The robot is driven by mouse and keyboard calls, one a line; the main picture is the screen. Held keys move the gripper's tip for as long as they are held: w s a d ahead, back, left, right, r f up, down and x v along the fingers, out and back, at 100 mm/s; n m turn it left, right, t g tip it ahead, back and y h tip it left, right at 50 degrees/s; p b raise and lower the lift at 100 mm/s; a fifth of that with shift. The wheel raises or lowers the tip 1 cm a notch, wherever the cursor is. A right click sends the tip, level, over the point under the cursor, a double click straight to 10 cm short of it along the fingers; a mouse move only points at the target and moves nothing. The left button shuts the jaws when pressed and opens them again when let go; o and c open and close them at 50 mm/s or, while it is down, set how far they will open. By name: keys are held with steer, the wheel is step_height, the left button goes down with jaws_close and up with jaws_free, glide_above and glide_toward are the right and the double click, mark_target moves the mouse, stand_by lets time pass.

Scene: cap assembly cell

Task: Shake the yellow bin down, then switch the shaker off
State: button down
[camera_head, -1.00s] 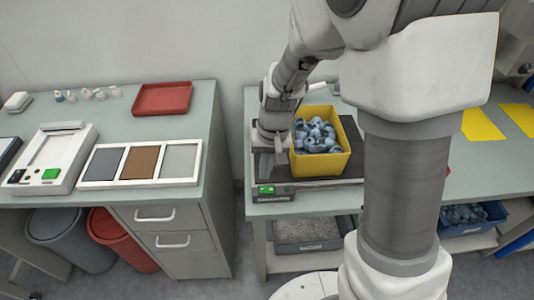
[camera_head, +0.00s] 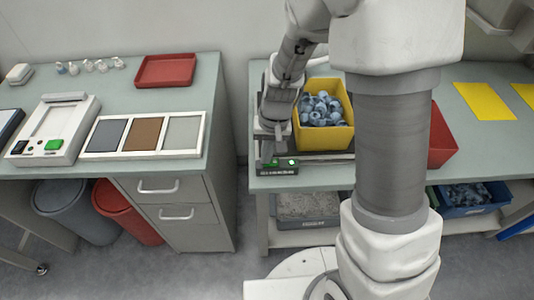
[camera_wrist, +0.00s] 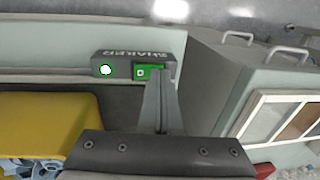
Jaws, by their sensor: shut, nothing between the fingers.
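The yellow bin (camera_head: 325,140) is full of blue-grey caps (camera_head: 320,109) and stands upright on the dark shaker plate (camera_head: 335,155). The shaker's control box (camera_head: 284,171) is at the front left edge of the bench. My gripper (camera_wrist: 160,72) is shut and empty. Its fingertips overlap the right part of the switch in the wrist view; I cannot tell whether they press it. My gripper also shows over the box in the head view (camera_head: 268,163).
A red bin (camera_head: 441,140) stands right of my column, partly hidden. Yellow mats (camera_head: 484,101) lie farther right. A blue bin (camera_head: 470,196) is on the shelf below. The left bench holds a red tray (camera_head: 165,71) and a three-panel board (camera_head: 144,135). A gap separates the benches.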

steer(key=shift+d+f, duration=0.1)
steer(key=shift+d+r, duration=0.2)
steer(key=shift+d, duration=0.55)
steer(key=shift+r+p, duration=0.5)
steer(key=shift+r, duration=0.1)
step_height(320, 180, up, 13)
steer(key=d+p, duration=0.1)
steer(key=p, duration=0.3)
steer(key=shift+d+f, duration=0.15)
steer(key=shift+d, duration=0.2)
